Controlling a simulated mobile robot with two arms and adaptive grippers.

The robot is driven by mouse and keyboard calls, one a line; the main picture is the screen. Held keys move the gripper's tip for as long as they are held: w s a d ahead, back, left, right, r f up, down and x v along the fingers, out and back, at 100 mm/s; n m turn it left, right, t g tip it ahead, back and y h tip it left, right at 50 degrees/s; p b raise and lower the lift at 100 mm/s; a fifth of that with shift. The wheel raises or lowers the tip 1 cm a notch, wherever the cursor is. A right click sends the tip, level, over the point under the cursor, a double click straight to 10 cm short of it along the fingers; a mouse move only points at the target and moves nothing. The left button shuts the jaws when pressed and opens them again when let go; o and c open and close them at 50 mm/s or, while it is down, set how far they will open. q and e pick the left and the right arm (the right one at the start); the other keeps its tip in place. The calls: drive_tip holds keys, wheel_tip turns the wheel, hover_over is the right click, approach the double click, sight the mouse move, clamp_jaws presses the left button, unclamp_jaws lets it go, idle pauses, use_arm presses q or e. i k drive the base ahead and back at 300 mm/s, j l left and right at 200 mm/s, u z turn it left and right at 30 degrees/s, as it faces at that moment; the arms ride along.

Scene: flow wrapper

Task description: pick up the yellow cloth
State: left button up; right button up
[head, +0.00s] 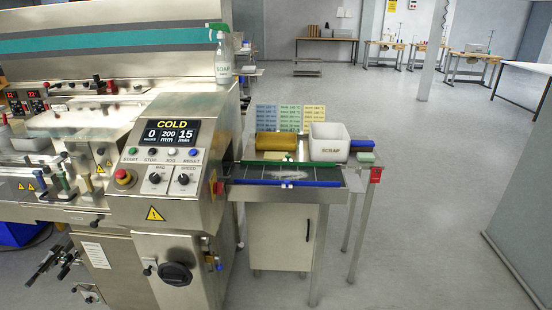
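A mustard-yellow rounded bundle (276,141) lies at the back of the small side table (262,200), right of the machine. It is the largest yellow thing there, but at this distance I cannot tell whether it is the cloth or a roll. A small pale yellowish piece (288,158) shows just in front of it, partly hidden by the green rail. Neither of my grippers is in view.
The white SCRAP bin (329,142) stands right of the yellow bundle. A green rail (280,163) and a blue bar (314,183) run along the table. A soap spray bottle (222,58) stands on the machine (165,150).

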sight(274, 156)
drive_tip(key=i+l+u, duration=0.1)
drive_tip(key=i+l, duration=0.8)
drive_tip(key=i, duration=0.1)
